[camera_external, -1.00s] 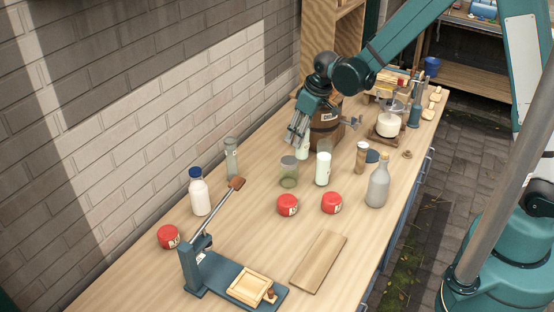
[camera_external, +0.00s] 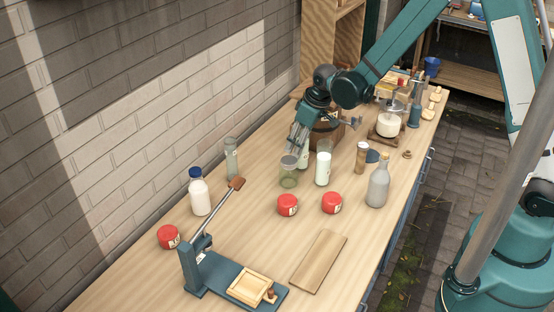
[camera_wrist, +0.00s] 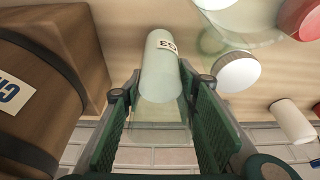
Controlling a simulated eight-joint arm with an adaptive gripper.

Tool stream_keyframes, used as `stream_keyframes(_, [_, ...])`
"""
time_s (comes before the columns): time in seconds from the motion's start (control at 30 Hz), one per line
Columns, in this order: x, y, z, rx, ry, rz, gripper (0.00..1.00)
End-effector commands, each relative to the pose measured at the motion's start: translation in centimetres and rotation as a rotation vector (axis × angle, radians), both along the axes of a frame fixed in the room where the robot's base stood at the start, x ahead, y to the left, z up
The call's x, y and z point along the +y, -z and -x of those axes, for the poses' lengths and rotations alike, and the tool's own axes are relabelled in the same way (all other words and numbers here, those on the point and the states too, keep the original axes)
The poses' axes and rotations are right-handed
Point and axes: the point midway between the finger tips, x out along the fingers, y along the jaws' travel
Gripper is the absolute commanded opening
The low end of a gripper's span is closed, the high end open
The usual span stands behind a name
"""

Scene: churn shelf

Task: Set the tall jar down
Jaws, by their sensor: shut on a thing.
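My gripper (camera_external: 298,147) is shut on a tall clear jar with pale milky contents (camera_external: 304,160), by the far wall side of the worktop. In the wrist view the jar (camera_wrist: 161,70) lies between my two green finger pads, with a small label on its side. Its clear upper part is between the pads. The fingers partly hide it in the outside view. I cannot tell whether its base touches the wood. A second tall jar with white contents (camera_external: 323,168) stands just right of it. A squat greenish glass jar (camera_external: 289,178) stands just in front.
A brown wooden churn (camera_wrist: 40,90) is close beside my gripper. A blue-capped bottle (camera_external: 200,195), a grey bottle (camera_external: 378,187) and red-lidded tubs (camera_external: 287,205) stand around. A lever press (camera_external: 225,275) is at the front. Open wood lies around the board (camera_external: 318,262).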

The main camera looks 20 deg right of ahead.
Motion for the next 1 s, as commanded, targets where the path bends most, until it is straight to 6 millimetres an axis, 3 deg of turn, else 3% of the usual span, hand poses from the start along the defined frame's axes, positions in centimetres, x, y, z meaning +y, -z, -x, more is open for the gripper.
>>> stream_keyframes(0.57, [-0.01,0.78,0.01,0.0,0.0,0.0,0.12])
stream_keyframes(0.6, [-0.01,0.69,0.01,0.0,0.0,0.0,0.35])
stream_keyframes(0.67, [-0.01,0.66,0.01,0.0,0.0,0.0,0.43])
stream_keyframes(1.0, [-0.01,0.62,0.01,0.0,0.0,0.0,0.45])
